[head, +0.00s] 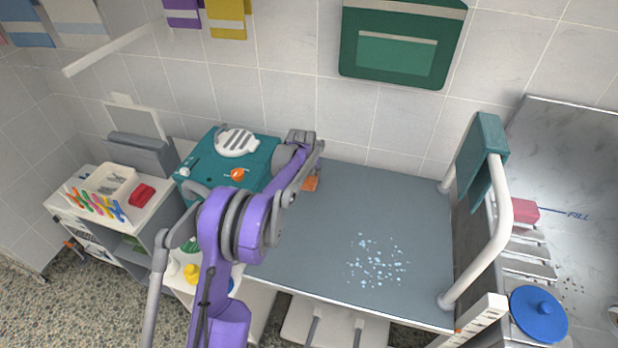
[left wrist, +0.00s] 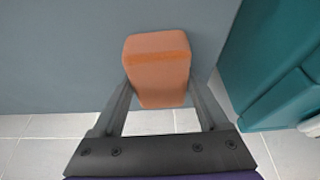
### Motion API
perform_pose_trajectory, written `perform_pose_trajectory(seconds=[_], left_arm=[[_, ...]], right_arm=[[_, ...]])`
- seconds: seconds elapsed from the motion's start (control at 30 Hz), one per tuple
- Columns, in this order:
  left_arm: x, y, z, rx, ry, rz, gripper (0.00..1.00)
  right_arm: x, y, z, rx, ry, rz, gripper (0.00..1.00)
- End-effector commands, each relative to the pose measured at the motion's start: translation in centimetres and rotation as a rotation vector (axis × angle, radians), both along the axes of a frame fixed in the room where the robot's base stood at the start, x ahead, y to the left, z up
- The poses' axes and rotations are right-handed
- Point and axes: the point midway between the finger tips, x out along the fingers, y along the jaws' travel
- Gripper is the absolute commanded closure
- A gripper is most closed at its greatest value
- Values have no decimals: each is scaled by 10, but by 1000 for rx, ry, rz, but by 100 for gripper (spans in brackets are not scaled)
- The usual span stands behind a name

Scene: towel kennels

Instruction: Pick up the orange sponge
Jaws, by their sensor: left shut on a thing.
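The orange sponge (left wrist: 158,62) is a block held between the two fingers of my left gripper (left wrist: 161,84) in the left wrist view. In the head view the sponge (head: 311,184) shows partly behind my purple left arm, at the left back of the grey-blue tabletop (head: 350,210). The left gripper is shut on it. I cannot tell whether the sponge still touches the tabletop. My right gripper is not in view.
A teal case (head: 262,150) stands just left of the sponge. Light blue droplets (head: 378,262) dot the tabletop's front. A white rail (head: 499,235) with a teal towel (head: 482,150) borders the right side. The middle of the tabletop is clear.

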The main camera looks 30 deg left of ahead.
Motion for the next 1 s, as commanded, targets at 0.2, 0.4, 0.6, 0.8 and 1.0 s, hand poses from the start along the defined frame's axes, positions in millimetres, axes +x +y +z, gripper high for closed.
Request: perform_pose_trajectory(seconds=[0.2, 0.4, 0.6, 0.8, 1.0], left_arm=[[0, 0, 0, 0, 0, 0, 76], [0, 0, 17, 0, -1, 0, 76], [0, 0, 58, 0, 0, 0, 76], [0, 0, 92, 0, 0, 0, 76], [0, 0, 105, 0, 0, 0, 76]], right_arm=[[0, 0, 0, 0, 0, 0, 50], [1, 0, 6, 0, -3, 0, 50], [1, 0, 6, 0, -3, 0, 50], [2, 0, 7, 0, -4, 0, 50], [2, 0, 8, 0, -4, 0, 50]])
